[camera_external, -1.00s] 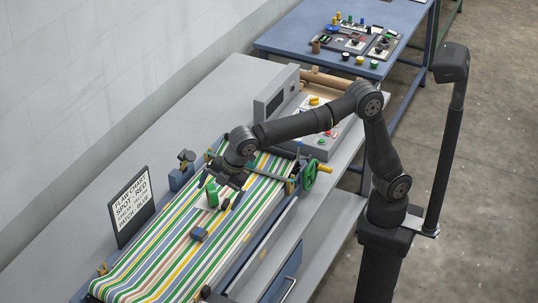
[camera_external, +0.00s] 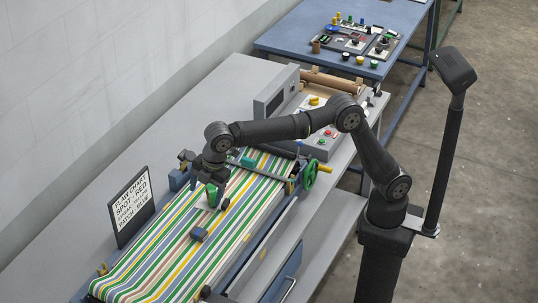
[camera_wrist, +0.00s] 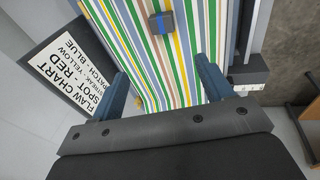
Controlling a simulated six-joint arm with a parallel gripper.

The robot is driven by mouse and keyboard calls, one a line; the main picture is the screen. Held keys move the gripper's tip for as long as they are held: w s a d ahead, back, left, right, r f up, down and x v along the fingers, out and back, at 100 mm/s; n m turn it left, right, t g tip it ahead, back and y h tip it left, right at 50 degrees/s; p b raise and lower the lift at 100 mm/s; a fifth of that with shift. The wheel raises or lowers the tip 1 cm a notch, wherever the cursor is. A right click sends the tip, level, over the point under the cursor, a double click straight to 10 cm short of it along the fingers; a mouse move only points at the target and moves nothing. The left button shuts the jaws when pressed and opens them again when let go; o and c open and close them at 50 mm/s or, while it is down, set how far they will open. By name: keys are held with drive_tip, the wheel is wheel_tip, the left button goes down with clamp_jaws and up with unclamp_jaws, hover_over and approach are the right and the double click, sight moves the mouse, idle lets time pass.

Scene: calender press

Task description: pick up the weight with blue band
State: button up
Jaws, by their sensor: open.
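The weight with the blue band (camera_wrist: 161,22) is a small dark grey block with a blue stripe across its top. It lies on the striped fabric (camera_wrist: 140,45) near the top of the wrist view. In the external view it appears as a small grey-blue block (camera_external: 199,234) in the middle of the fabric. My gripper (camera_wrist: 166,82) is open, with fabric showing between its blue-grey fingers. In the external view my gripper (camera_external: 209,188) hangs over the fabric, farther up the belt than the weight and apart from it. A green block (camera_external: 212,196) shows close by the fingers.
A small dark block (camera_external: 225,204) and a teal-green block (camera_external: 248,162) also sit on the fabric. The flaw chart sign (camera_external: 131,206) stands left of the belt. A crossbar with a green handwheel (camera_external: 310,173) stands at the far end. Fabric around the weight is clear.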

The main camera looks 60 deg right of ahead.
drive_tip(key=shift+w+a+r+g+h, duration=0.1)
drive_tip(key=shift+w+a+g+h, duration=0.2)
drive_tip(key=shift+w+g, duration=0.35)
drive_tip(key=shift+w+a+r+g+h, duration=0.1)
drive_tip(key=shift+w+a+g+h, duration=0.2)
drive_tip(key=shift+w+g, duration=0.35)
hover_over(199, 231)
drive_tip(key=f, duration=1.2)
drive_tip(key=shift+s+d, duration=0.15)
drive_tip(key=shift+s, duration=0.15)
drive_tip(key=f, duration=0.5)
drive_tip(key=shift+w+f, duration=0.15)
drive_tip(key=shift+w, duration=0.25)
drive_tip(key=c, duration=1.4)
